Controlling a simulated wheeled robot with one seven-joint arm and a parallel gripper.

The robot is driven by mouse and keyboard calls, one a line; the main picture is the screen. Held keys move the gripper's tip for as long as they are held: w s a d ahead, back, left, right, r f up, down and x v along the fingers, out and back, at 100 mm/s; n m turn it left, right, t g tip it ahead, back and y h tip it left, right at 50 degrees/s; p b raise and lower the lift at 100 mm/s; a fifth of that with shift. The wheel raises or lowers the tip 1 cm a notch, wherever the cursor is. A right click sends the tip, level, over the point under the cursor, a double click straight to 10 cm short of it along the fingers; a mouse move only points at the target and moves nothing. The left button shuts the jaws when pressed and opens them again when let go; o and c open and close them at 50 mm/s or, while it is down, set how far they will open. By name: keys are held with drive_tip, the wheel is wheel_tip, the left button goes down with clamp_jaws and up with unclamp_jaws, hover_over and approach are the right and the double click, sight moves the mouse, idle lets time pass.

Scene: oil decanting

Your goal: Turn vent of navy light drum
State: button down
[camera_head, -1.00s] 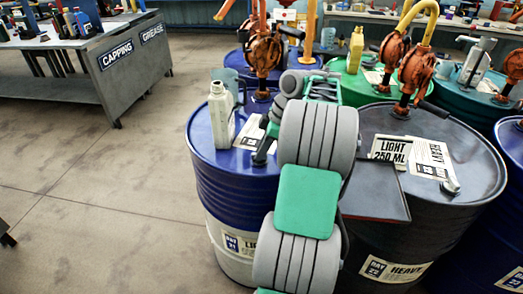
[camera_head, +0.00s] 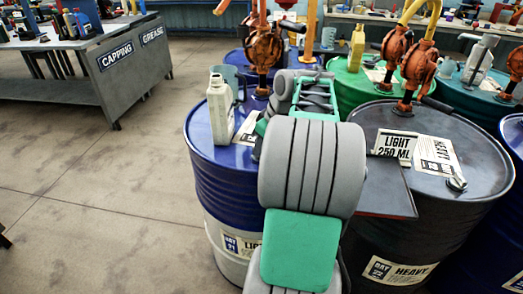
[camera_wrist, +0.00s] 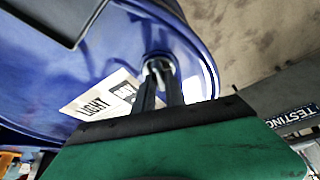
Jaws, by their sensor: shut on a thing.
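The navy light drum (camera_head: 220,185) stands upright in the middle of the head view, with a "LIGHT" label on its top. In the wrist view, its blue top (camera_wrist: 195,50) and white label (camera_wrist: 90,105) fill the upper left. My gripper (camera_wrist: 160,78) reaches down to the drum top near the rim. Its two dark fingers are shut on the small metallic vent (camera_wrist: 158,62). The fingers cover part of the vent, so its turn angle cannot be told. In the head view my arm hides the vent and the fingertips.
A white bottle (camera_head: 220,110) and a rust-orange pump (camera_head: 262,50) stand on the navy drum. Green drums stand behind. Open floor (camera_head: 90,200) lies to the left.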

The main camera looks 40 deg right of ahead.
drive_tip(key=m+h+b, duration=0.1)
drive_tip(key=m, duration=0.1)
drive_tip(key=m+h+b, duration=0.1)
drive_tip(key=m, duration=0.2)
drive_tip(key=shift+w+a+m, duration=0.1)
drive_tip(key=shift+a+m, duration=0.1)
drive_tip(key=shift+m, duration=0.1)
drive_tip(key=m+h, duration=0.1)
drive_tip(key=m, duration=0.1)
drive_tip(key=m+g+h, duration=0.1)
drive_tip(key=m, duration=0.2)
drive_tip(key=shift+a, duration=0.1)
idle(0.4)
drive_tip(key=c, duration=1.4)
unclamp_jaws()
drive_tip(key=v, duration=0.8)
drive_tip(key=shift+w+p, duration=0.15)
drive_tip(key=shift+p, duration=0.15)
